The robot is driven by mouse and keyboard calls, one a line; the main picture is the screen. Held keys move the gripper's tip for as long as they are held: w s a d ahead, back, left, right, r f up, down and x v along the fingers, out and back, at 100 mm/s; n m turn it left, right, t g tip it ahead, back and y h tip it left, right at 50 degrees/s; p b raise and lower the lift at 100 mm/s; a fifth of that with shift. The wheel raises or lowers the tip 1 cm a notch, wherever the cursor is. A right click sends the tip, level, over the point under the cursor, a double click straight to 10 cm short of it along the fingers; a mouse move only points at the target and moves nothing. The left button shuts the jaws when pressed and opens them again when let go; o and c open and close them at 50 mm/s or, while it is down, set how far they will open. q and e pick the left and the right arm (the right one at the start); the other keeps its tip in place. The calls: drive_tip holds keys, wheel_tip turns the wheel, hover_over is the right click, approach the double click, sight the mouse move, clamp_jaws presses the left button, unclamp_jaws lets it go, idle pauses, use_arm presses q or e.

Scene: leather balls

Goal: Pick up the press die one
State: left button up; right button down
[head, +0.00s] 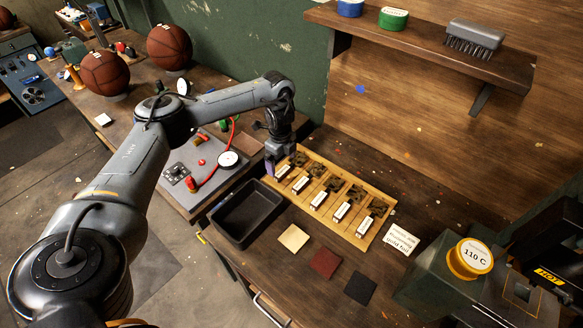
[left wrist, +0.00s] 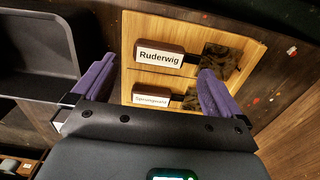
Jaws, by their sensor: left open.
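Several press dies stand in a row in a wooden rack (head: 345,232), each with a white label and a dark patterned metal end. The leftmost die (head: 283,171) is close to my left gripper (head: 270,167), which hangs at the left end of the rack. In the left wrist view, the open purple fingers of my left gripper (left wrist: 153,85) have a die labelled "Ruderwig" (left wrist: 161,56) and a second labelled die (left wrist: 153,97) in view between them. Nothing is held. Which die is number one, I cannot tell. My right gripper is out of view.
A black tray (head: 247,213) stands left of the rack. Three leather swatches, cream (head: 293,238), red (head: 326,263) and black (head: 360,288), lie in front. A shelf (head: 420,42) overhangs the back.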

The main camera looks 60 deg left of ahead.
sight(282, 171)
use_arm(q)
wheel_tip(282, 171, down, 3)
drive_tip(key=shift+d+f+b, duration=0.1)
drive_tip(key=shift+b, duration=1)
drive_tip(key=shift+f, duration=0.95)
drive_tip(key=c, duration=0.9)
drive_tip(key=shift+c, duration=0.2)
drive_tip(key=shift+r, duration=0.15)
